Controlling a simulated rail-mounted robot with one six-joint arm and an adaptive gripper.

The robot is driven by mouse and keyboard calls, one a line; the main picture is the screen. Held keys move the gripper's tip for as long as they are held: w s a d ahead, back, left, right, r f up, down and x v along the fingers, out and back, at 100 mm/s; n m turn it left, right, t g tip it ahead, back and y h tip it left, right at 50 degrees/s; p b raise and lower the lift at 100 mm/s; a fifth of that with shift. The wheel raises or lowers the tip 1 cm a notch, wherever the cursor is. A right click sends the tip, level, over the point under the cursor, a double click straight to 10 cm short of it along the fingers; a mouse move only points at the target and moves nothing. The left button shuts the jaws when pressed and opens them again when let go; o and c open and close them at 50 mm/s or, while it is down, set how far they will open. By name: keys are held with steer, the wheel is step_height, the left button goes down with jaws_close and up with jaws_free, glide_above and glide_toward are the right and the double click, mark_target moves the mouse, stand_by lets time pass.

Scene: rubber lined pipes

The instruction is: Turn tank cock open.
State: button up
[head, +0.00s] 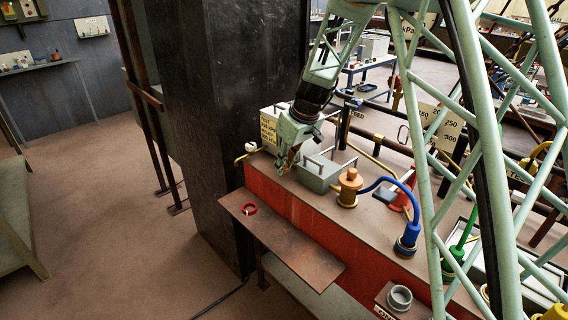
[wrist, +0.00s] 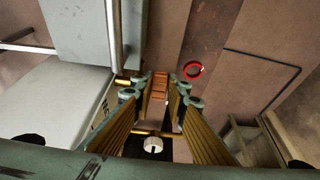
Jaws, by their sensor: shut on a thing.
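My gripper (head: 283,172) points down at the left end of the red tank (head: 330,238), between a grey box with a handle (head: 318,172) and the rusty shelf. In the wrist view its brass-ribbed fingers (wrist: 160,98) are closed in around a small orange-brown ribbed piece (wrist: 160,82), which looks like a cock handle. I cannot tell how far it is turned. The fingers hide most of it in the head view. A white round piece on a brass bar (wrist: 153,145) shows below the fingers in the wrist view.
A rusty shelf (head: 310,262) with a red ring (head: 249,209) juts out in front of the tank. A dark column (head: 205,110) stands close on the left. A brass fitting (head: 349,187) with a blue hose (head: 385,182) stands right of the grey box. Open floor lies at left.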

mark_target(286, 168)
steer(key=shift+w+a+r+g+h+p, duration=0.15)
steer(key=shift+g+h+p, duration=0.45)
steer(key=shift+p, duration=3.5)
steer(key=shift+g+h+p, duration=0.3)
steer(key=shift+p, duration=0.85)
steer(key=o, duration=0.6)
steer(key=shift+c, duration=0.2)
steer(key=shift+r, duration=0.1)
steer(key=shift+r, duration=0.4)
step_height(286, 168, up, 11)
steer(key=s+d, duration=0.1)
steer(key=shift+s+f, duration=0.1)
